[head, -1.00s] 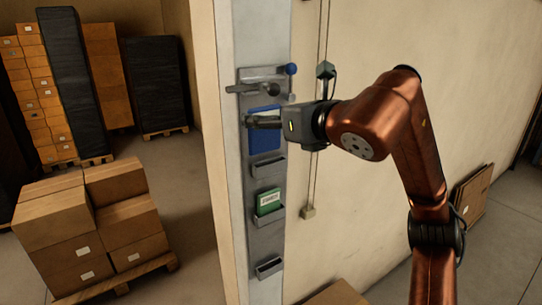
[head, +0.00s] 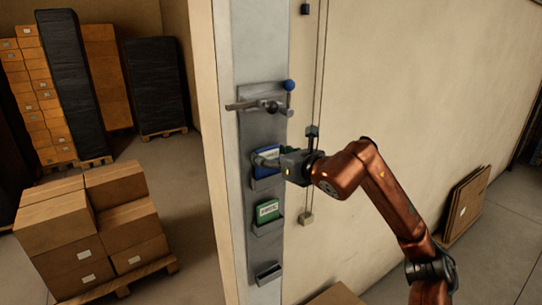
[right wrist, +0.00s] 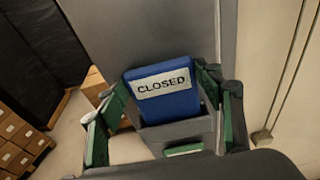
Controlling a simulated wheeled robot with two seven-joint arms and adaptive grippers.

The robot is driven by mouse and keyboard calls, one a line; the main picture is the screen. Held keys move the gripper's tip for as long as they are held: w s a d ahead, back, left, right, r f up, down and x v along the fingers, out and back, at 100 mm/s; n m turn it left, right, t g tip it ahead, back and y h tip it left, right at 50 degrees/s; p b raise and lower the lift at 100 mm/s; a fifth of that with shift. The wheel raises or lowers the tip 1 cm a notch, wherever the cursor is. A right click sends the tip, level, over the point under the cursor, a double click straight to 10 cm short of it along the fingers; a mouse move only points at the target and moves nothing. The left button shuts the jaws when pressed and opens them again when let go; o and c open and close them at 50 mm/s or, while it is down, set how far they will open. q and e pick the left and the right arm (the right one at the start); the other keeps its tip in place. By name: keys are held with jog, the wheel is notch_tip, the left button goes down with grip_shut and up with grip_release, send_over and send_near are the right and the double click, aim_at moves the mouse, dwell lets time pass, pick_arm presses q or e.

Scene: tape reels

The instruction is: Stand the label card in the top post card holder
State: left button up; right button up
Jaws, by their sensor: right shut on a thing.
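The blue label card (head: 266,152), marked CLOSED in the right wrist view (right wrist: 162,95), stands with its lower edge behind the front wall of the top card holder (head: 266,183). That holder is on the grey plate on the post; its front wall also shows in the right wrist view (right wrist: 178,133). My right gripper (head: 267,161) is shut on the card, with green-padded fingers at its left and right sides. The card's bottom edge is hidden, so I cannot tell whether it touches the holder floor. My left gripper is not in view.
A green card (head: 267,210) stands in the holder below. The lowest holder (head: 268,272) looks empty. A horizontal bar (head: 246,105) and a blue ball knob (head: 289,85) stick out above the top holder. Stacked boxes (head: 95,225) stand on the left.

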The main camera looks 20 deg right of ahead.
jog(key=shift+f, duration=0.6)
jog(key=shift+f, duration=0.15)
jog(key=o, duration=1.2)
jog(key=shift+o, duration=0.2)
